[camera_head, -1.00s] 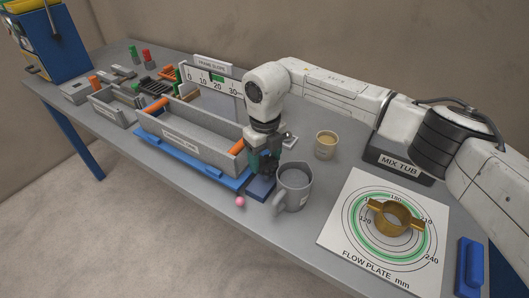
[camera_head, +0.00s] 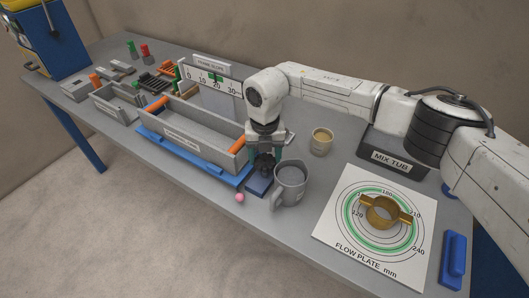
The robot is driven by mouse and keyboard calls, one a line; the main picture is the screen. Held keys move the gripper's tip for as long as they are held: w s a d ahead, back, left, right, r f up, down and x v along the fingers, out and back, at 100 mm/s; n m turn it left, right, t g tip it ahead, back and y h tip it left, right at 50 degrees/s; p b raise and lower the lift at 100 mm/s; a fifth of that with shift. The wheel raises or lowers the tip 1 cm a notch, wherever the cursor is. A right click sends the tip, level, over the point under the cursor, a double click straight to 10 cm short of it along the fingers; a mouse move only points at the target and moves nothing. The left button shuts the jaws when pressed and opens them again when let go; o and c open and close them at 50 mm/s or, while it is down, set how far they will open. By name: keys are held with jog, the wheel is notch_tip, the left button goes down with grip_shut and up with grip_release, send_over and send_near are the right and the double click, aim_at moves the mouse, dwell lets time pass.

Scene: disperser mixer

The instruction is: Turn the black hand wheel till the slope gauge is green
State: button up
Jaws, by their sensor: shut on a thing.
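The slope gauge (camera_head: 227,87) is a white scale marked 0 to 30 under a frame slope sign, behind the grey trough (camera_head: 195,135). A small green patch shows on it between about 10 and 20; the exact pointer reading is too small to tell. The black hand wheel (camera_head: 264,164) sits at the right end of the trough, above a blue block (camera_head: 258,187). My gripper (camera_head: 265,158) points down from above and is shut on the wheel, with its teal fingers either side. The fingers and wrist hide part of the wheel.
A grey jug (camera_head: 289,187) stands close to the right of my gripper, with a pink ball (camera_head: 239,198) in front.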

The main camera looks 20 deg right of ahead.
aim_at(265, 157)
jog(key=shift+w+r, duration=0.1)
dwell(0.3)
jog(key=o, duration=1.1)
jog(key=shift+c, duration=0.2)
notch_tip(265, 157, up, 11)
jog(key=b, duration=0.1)
jog(key=shift+b, duration=0.4)
